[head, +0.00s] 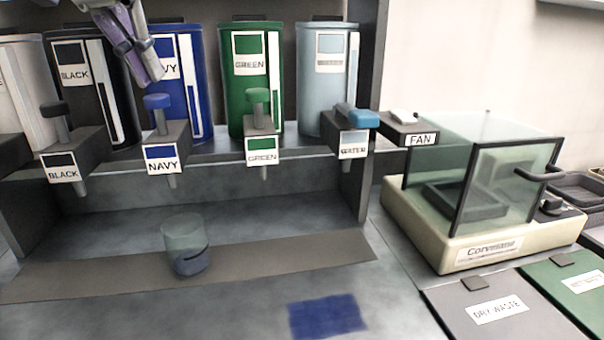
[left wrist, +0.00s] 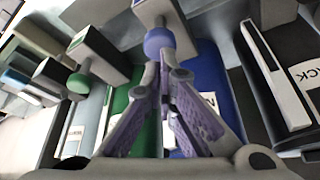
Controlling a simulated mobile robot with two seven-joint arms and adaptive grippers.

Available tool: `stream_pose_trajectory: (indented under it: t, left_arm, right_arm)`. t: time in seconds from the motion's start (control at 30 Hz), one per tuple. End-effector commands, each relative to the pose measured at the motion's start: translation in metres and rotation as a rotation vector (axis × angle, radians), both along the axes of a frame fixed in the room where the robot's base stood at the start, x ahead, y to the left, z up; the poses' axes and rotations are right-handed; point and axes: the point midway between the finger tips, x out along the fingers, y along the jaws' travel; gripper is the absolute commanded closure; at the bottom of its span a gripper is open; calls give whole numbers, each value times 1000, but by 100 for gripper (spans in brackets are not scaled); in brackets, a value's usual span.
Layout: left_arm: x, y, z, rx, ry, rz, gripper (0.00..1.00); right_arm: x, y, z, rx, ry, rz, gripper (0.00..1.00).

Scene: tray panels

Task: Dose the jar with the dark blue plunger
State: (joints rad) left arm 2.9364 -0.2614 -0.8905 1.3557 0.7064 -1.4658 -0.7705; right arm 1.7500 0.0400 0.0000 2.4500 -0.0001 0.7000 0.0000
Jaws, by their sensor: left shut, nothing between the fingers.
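The dark blue plunger (head: 157,102) stands up on a short stem from the dispenser block labelled NAVY (head: 163,158). Its round knob also shows in the left wrist view (left wrist: 159,42). My left gripper (head: 154,78), with purple fingers, is shut and empty just above the knob. In the left wrist view its fingertips (left wrist: 163,66) come close to the knob; I cannot tell whether they touch it. The clear jar (head: 183,238) stands upright on the grey strip, below the NAVY spout, with a dark blue-grey layer at its bottom. My right gripper is not in view.
Black (head: 53,108), green (head: 258,95) and light blue water (head: 353,116) dispenser controls stand beside the navy one. A glass-sided Corvenaand balance (head: 485,190) stands at right, with waste lids in front. A blue patch (head: 327,316) marks the clear front counter.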

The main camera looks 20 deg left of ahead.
Motion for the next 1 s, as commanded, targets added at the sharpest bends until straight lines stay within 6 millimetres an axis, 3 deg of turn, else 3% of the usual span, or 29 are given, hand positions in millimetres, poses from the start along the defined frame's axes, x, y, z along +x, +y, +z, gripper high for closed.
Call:
stream_pose_trajectory:
  t: [0.27,1.0]
  left_arm:
    - [-1,-1,1,1,-2,-1,100]
    - [-1,-2,-23,6,-6,-4,100]
  right_arm:
    - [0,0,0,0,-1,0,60]
    - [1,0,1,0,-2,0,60]
